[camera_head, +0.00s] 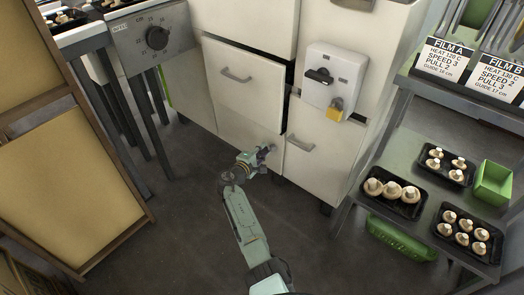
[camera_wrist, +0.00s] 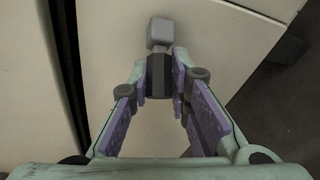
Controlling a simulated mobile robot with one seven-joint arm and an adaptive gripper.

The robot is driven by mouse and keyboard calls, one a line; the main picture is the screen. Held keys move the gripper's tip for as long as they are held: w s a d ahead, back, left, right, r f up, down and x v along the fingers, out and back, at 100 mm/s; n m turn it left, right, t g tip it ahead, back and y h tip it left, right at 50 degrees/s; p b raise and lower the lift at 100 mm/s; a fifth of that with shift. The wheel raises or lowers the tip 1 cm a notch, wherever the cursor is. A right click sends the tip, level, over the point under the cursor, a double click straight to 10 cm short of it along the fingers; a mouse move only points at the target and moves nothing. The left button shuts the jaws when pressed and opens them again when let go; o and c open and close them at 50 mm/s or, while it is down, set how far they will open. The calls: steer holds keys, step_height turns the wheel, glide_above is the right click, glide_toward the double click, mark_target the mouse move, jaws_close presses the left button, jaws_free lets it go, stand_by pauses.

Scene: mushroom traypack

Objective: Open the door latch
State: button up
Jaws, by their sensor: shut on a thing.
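My gripper (camera_head: 262,154) is at the lower front of the cream cabinet. The cabinet door (camera_head: 325,150) with a bar handle is just right of the gripper. A dark gap between panels runs along the left of the wrist view.
A white box with a black knob (camera_head: 318,76) and a yellow padlock (camera_head: 336,108) is on the cabinet above. A drawer front (camera_head: 245,95) is at upper left. A wooden-framed panel (camera_head: 70,185) stands left; a shelf with mushroom trays (camera_head: 393,193) stands right. Open floor surrounds my arm.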

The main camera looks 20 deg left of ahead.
jaws_close()
steer(key=shift+w+b, duration=0.1)
steer(key=shift+b, duration=0.2)
steer(key=b, duration=0.1)
steer(key=m+h+b, duration=0.1)
steer(key=b, duration=0.1)
steer(key=shift+w+a+f, duration=0.2)
steer(key=shift+a+f, duration=0.05)
steer(key=shift+f, duration=0.05)
steer(key=h+b, duration=0.1)
steer(key=m+g+h+b, duration=0.1)
steer(key=m+h+b, duration=0.1)
steer(key=b, duration=0.1)
steer(key=shift+w+r, duration=0.35)
steer(key=o, duration=0.7)
jaws_free()
